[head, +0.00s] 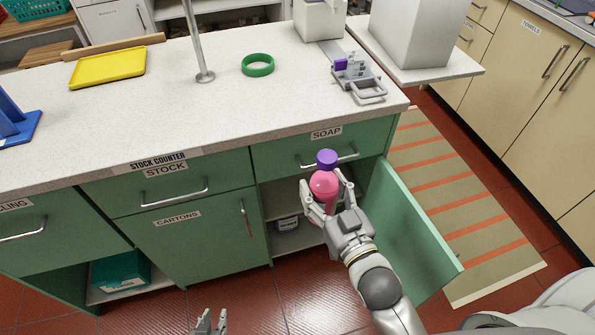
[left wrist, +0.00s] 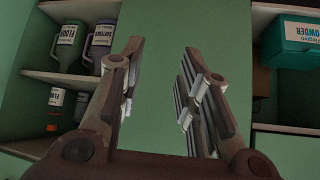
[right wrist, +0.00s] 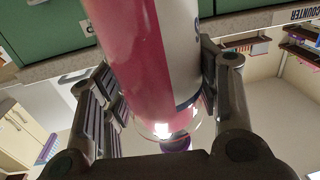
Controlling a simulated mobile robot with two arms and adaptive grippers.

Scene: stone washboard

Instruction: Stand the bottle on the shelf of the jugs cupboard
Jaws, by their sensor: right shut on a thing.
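A pink bottle (head: 324,187) with a purple cap (head: 327,157) is in my right gripper (head: 326,183), which is shut around it. The bottle also fills the middle of the right wrist view (right wrist: 145,50). They are in front of the open cupboard under the SOAP drawer (head: 330,146). A shelf (head: 276,214) shows inside, partly hidden by the gripper and bottle. The left wrist view shows jugs (left wrist: 68,45) on one shelf and smaller bottles (left wrist: 56,105) below. My left gripper (left wrist: 163,52) is open and empty, low at the bottom edge of the head view (head: 210,322).
The green cupboard door (head: 410,225) stands open to the right of my right arm. The stone counter (head: 215,115) above carries a green ring (head: 258,65), a yellow tray (head: 107,67) and a pole. A teal box (head: 120,272) sits in an open compartment at left.

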